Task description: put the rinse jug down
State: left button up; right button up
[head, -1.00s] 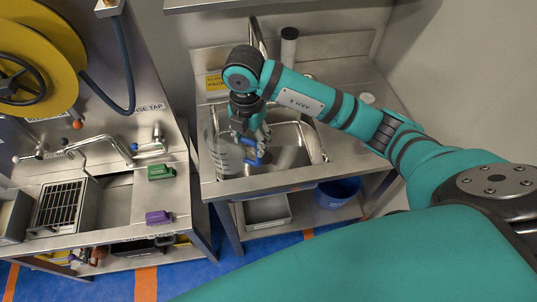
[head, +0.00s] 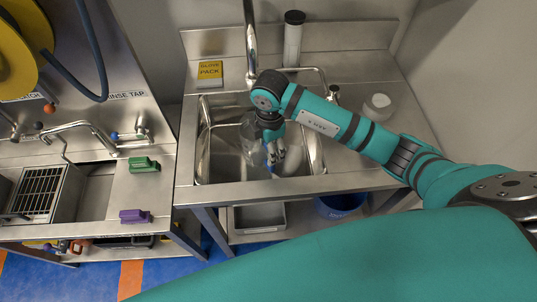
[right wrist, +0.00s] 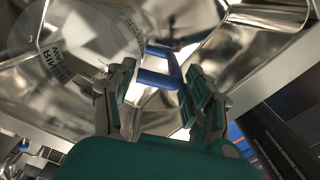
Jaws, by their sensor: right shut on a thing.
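The rinse jug (head: 250,143) is clear with a blue handle, and it is over the steel sink basin (head: 222,150) in the head view. My right gripper (head: 273,155) is at the jug's handle side, shut on the handle. In the right wrist view the clear jug wall (right wrist: 90,40) with dark lettering fills the upper left. Its blue handle (right wrist: 160,79) runs between the two fingers of my right gripper (right wrist: 160,95). I cannot tell whether the jug's base touches the basin floor. My left gripper is not in view.
A tall tap (head: 250,45) stands behind the basin. A yellow glove pack sign (head: 210,72), a dark-capped clear cylinder (head: 292,40) and a small white-lidded container (head: 379,106) are around it. Bare steel counter (head: 355,172) lies right of the basin. Green (head: 144,164) and purple (head: 135,216) items lie on the left bench.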

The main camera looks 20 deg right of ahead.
jog(key=shift+f, duration=0.4)
notch_tip(320, 180, down, 3)
jog(key=shift+f+p, duration=0.1)
jog(key=shift+p, duration=0.25)
jog(key=shift+f, duration=0.5)
jog(key=o, duration=1.6)
jog(key=shift+c, duration=0.2)
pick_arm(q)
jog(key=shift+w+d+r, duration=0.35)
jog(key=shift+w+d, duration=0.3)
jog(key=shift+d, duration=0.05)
